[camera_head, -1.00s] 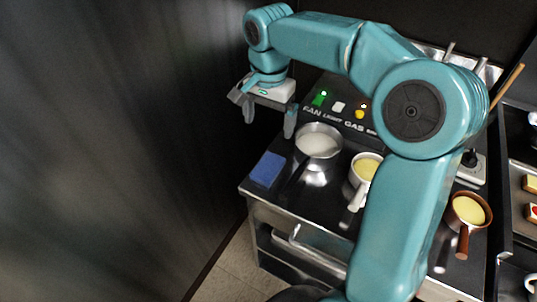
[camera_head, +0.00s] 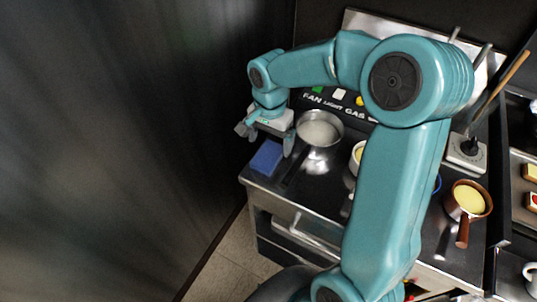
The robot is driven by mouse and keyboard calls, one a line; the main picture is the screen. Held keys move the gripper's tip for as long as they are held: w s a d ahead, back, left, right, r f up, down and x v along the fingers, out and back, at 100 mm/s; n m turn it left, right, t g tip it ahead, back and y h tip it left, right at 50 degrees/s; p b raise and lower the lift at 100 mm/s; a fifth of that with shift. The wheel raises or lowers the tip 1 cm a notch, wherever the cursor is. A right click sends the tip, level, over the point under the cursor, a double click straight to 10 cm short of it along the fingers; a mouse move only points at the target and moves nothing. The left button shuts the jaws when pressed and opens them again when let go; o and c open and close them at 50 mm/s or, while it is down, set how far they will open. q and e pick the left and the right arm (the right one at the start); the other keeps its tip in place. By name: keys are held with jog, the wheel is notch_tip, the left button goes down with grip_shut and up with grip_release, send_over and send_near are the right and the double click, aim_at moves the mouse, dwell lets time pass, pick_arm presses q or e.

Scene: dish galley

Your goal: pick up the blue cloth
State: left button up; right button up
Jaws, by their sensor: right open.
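The blue cloth (camera_head: 266,158) is a small folded block lying flat at the left front corner of the dark counter top (camera_head: 318,190). My left gripper is out of view.
A pan with pale contents (camera_head: 319,130) stands close to the right of my right gripper. A white pot (camera_head: 357,156) is partly hidden by my arm. A brown pan (camera_head: 467,200) stands further right. A dark wall (camera_head: 110,150) fills the left.

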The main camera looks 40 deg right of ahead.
aim_at(270, 151)
notch_tip(270, 151, down, 2)
jog(key=shift+s+a+f, duration=0.15)
jog(key=shift+f, duration=0.45)
jog(key=shift+d+f, duration=0.2)
jog(key=shift+a+r, duration=0.1)
jog(key=shift+a, duration=0.05)
jog(key=c, duration=1.1)
jog(key=shift+c, duration=0.2)
jog(key=shift+r, duration=0.1)
jog(key=shift+r, duration=0.25)
notch_tip(270, 151, up, 19)
jog(key=shift+r+p, duration=0.15)
jog(key=shift+p, duration=0.15)
